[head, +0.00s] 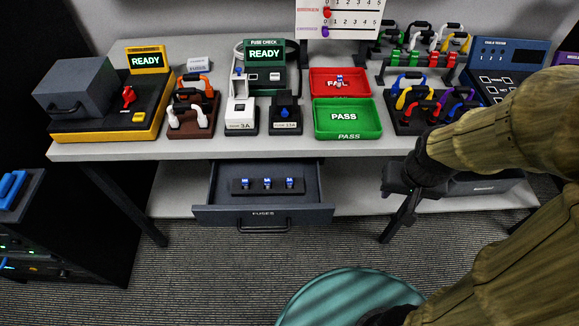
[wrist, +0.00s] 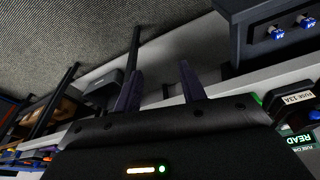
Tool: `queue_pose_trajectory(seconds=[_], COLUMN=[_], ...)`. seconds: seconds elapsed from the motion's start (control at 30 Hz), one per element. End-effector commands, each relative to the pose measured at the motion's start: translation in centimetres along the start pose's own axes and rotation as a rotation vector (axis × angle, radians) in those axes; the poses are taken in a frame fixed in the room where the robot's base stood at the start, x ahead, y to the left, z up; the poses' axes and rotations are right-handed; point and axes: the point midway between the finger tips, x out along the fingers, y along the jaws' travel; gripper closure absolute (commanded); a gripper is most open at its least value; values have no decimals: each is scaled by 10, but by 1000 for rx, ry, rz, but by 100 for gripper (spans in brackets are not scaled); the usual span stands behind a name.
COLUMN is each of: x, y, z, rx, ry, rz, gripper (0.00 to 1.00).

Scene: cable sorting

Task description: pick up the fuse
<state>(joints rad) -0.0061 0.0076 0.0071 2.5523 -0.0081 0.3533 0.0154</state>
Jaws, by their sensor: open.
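Three small blue-and-white fuses stand in a row on a dark holder (head: 278,189) in the open drawer (head: 263,216) labelled FUSES: the left one (head: 245,183), the middle one (head: 267,183) and the right one (head: 289,183). Two fuses show at the top right of the wrist view, one (wrist: 277,33) beside another (wrist: 306,21). Another small blue-and-white piece (head: 340,80) lies in the red FAIL tray (head: 353,91). My gripper (head: 394,214) is open and empty, right of the drawer at the table's front edge. Its fingers (wrist: 160,78) are spread apart in the wrist view.
The table (head: 200,148) carries a fuse checker (head: 265,56) reading READY, 3A (head: 240,117) and 13A (head: 286,114) fuse blocks, and a green PASS tray (head: 347,118). Cable racks stand around them. A teal round stool (head: 330,297) stands in front. Space above the drawer is clear.

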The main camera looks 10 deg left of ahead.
Motion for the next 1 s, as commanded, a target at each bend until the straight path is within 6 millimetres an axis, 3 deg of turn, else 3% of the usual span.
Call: queue_pose_trajectory(seconds=[0.03,0.1,0.27,0.4,0.6,0.8,0.9,1.0], x=[-23,-36,-58,-69,-54,-35,-31,-30], y=[-2,-6,-20,-51,-128,-214,-241,-249], z=[-7,-12,-26,-44,-61,-58,-54,-53], rx=[-5,-10,-33,-79,-162,-222,-233,-233], ry=[-2,-6,-19,-45,-84,-105,-108,-107], rz=[-1,-1,-2,-5,-13,-32,-40,-42], gripper=[59,59,59,59,59,59,59,59])
